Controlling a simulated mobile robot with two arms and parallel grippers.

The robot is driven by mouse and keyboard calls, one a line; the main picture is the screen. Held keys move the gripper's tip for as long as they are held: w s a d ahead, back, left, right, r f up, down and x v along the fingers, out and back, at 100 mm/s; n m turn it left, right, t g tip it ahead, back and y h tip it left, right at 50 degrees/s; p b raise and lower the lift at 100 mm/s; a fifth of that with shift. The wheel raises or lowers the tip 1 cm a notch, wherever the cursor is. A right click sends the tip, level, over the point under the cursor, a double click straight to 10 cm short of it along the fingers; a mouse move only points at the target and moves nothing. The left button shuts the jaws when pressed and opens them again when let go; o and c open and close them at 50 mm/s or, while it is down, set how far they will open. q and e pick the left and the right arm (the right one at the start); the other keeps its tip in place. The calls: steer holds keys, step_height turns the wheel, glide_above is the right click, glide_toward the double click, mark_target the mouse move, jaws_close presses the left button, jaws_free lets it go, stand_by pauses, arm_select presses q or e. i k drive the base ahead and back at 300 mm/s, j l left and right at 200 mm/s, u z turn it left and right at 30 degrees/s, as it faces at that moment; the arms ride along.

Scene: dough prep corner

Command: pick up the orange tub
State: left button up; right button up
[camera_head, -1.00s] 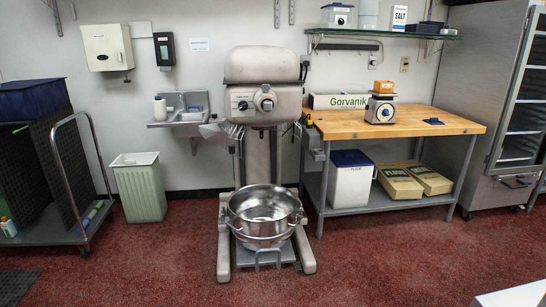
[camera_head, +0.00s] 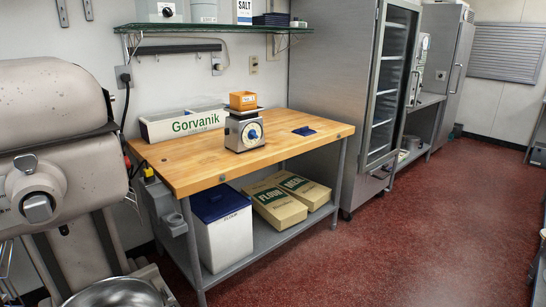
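The orange tub (camera_head: 243,101) is a small open box. It sits on top of the kitchen scale (camera_head: 245,133), which has a round dial and stands on the wooden table (camera_head: 290,150) near its middle. The tub is upright and fully visible. Neither of my grippers shows in the head view.
A large mixer (camera_head: 50,140) with a steel bowl (camera_head: 118,293) stands at the left. A white Gorvanik box (camera_head: 183,124) and a dark blue item (camera_head: 304,131) lie on the table. A flour bin (camera_head: 221,235) and sacks (camera_head: 275,203) fill the lower shelf. Red floor (camera_head: 370,260) is clear at right.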

mark_target(243, 101)
steer(key=i+l+z, duration=0.4)
steer(key=i, duration=0.3)
steer(key=i+z, duration=0.4)
steer(key=i, duration=0.35)
steer(key=i+j+z, duration=0.1)
steer(key=i+z, duration=0.35)
steer(key=i, duration=0.3)
steer(key=i+u, duration=0.4)
steer(key=i+l+u, duration=0.25)
steer(key=i+u, duration=0.15)
steer(key=i, duration=0.2)
steer(key=i+l+u, duration=0.85)
steer(key=i, duration=0.1)
